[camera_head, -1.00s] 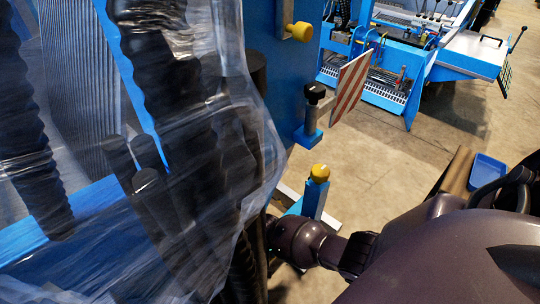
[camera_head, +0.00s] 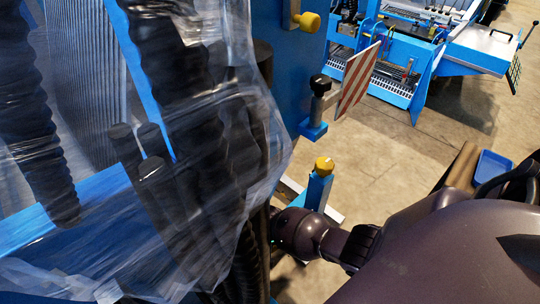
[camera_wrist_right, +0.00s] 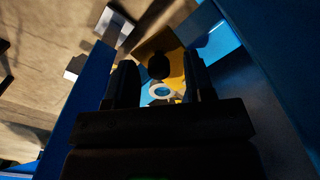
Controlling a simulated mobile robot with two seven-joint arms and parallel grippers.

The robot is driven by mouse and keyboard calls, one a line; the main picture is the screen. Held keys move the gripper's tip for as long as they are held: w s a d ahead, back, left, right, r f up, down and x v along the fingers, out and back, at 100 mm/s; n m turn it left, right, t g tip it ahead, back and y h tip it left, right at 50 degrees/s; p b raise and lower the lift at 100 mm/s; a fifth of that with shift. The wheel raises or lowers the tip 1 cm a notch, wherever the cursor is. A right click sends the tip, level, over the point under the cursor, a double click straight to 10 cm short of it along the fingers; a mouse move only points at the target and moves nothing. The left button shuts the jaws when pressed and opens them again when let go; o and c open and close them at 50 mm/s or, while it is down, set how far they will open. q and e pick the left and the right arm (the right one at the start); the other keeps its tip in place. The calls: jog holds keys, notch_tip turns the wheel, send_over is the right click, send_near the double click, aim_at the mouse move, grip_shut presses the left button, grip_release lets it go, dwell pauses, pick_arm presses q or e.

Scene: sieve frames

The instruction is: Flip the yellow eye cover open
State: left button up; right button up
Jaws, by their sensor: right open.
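In the right wrist view, a yellow part (camera_wrist_right: 176,72), apparently the eye cover, lies beyond and between my fingers. A white ring around a blue centre (camera_wrist_right: 162,91) and a dark round part (camera_wrist_right: 159,66) show in front of it. My right gripper (camera_wrist_right: 158,62) is open, its two dark fingers on either side of these parts; I cannot tell whether they touch. In the head view, my purple right arm (camera_head: 300,232) reaches down to the left, and its gripper is hidden. I cannot make out the eye cover there. My left gripper is not in view.
Clear plastic sheeting (camera_head: 275,150) hangs over black hoses at left. Nearby are a yellow-capped blue post (camera_head: 319,188), a yellow knob (camera_head: 309,21), a black-topped clamp (camera_head: 318,105) and a striped plate (camera_head: 357,82). A blue machine (camera_head: 400,85) stands behind; open floor (camera_head: 400,150) lies between.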

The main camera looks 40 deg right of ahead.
jog(key=shift+w+r, duration=0.1)
jog(key=shift+r, duration=0.25)
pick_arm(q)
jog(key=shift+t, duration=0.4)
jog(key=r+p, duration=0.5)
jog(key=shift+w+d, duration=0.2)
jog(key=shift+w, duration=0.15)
pick_arm(e)
notch_tip(320, 180, up, 10)
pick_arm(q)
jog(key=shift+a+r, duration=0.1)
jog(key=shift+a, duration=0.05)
